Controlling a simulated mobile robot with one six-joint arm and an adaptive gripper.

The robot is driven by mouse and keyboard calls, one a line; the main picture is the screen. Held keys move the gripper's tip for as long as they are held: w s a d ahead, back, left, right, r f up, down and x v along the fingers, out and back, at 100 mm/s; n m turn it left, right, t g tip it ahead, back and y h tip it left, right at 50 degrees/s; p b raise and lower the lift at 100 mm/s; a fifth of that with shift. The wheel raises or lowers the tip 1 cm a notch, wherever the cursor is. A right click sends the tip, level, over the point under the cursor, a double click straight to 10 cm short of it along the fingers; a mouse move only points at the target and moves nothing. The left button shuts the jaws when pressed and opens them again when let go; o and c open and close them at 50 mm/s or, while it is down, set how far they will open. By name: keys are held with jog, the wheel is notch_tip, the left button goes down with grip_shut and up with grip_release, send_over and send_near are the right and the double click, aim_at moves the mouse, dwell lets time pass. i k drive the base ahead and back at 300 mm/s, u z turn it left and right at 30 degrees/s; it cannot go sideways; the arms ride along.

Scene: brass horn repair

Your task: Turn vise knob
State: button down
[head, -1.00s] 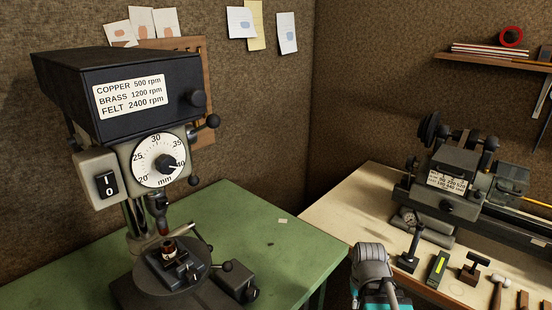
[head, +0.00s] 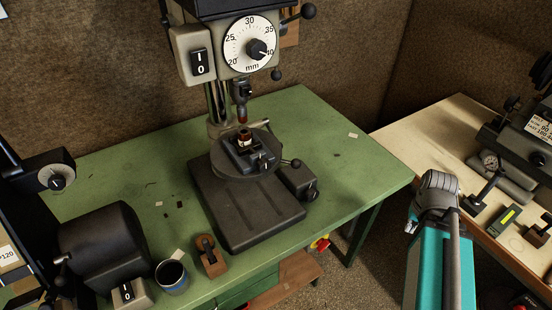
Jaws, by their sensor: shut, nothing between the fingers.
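A small dark vise (head: 243,157) sits on the round table of the drill press, under the chuck (head: 241,92). My arm, teal and grey, rises at the lower right, well apart from the vise.
The drill press base (head: 248,208) stands on the green bench (head: 335,165). A mug (head: 172,277), a brown block (head: 211,256) and a dark machine (head: 103,246) stand at the lower left. A pale bench (head: 440,150) with a lathe is at the right. A floor gap separates the benches.

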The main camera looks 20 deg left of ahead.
aim_at(263, 164)
jog(key=u, duration=0.9)
jog(key=k, duration=0.7)
jog(key=u, duration=0.4)
jog(key=i, duration=0.5)
